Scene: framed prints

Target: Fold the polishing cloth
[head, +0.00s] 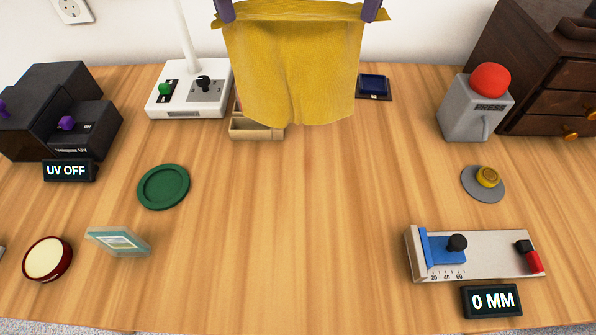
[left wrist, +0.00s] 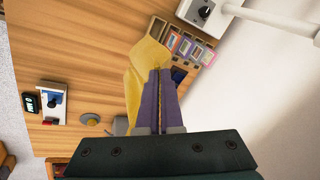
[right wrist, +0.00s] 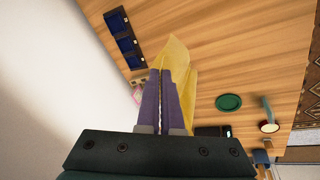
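The yellow polishing cloth (head: 292,65) hangs upright in the air over the back of the table, with its top edge folded over. My left gripper (head: 225,12) is shut on its upper left corner. My right gripper (head: 372,10) is shut on its upper right corner. In the left wrist view the purple fingers (left wrist: 160,80) pinch the cloth (left wrist: 146,72). In the right wrist view the fingers (right wrist: 164,80) also pinch the cloth (right wrist: 178,60). The cloth's lower edge hangs free, and it hides part of what stands behind it.
A wooden tray (head: 255,132) and a dark blue pad (head: 373,87) are behind the cloth. A lamp base (head: 190,100), a grey press (head: 474,112), a green disc (head: 163,186), a glass print (head: 120,241) and a measuring slide (head: 490,255) stand around. The middle table is clear.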

